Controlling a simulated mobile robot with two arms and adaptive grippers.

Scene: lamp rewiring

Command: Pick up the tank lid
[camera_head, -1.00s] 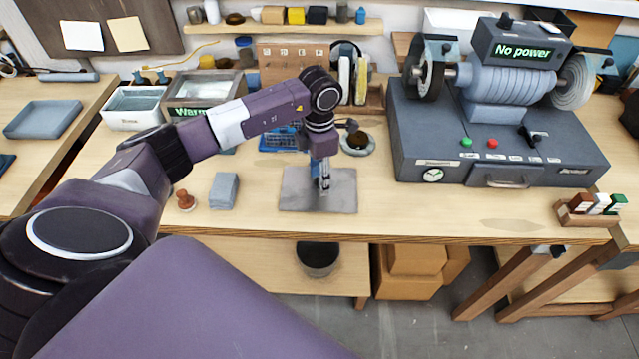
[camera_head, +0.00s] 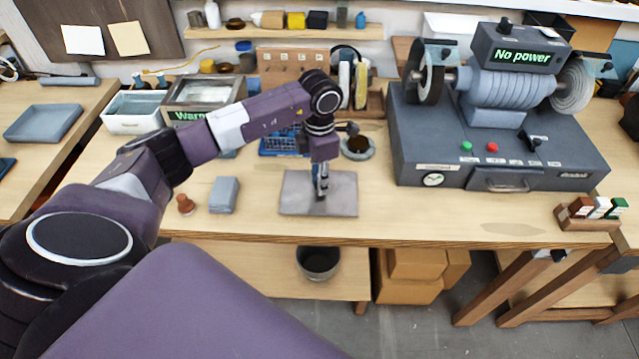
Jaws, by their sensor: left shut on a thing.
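The tank lid (camera_head: 338,195) appears to be the flat grey plate on the workbench near its front edge. My left gripper (camera_head: 321,194) points straight down over the middle of the plate and is shut there. The part between its fingers is too small to make out. The plate lies flat, and I see no clear gap under it. The tank marked "Warm" (camera_head: 172,103) stands to the back left with its top open. My right gripper is not in view.
A "Rinse" tank (camera_head: 121,126) stands left of the warm tank. A grey block (camera_head: 223,195) and a small brown stamp-like object (camera_head: 185,204) lie left of the plate. A blue tray (camera_head: 279,145) and a round dish (camera_head: 358,153) are behind it. The grinder unit (camera_head: 490,150) fills the right.

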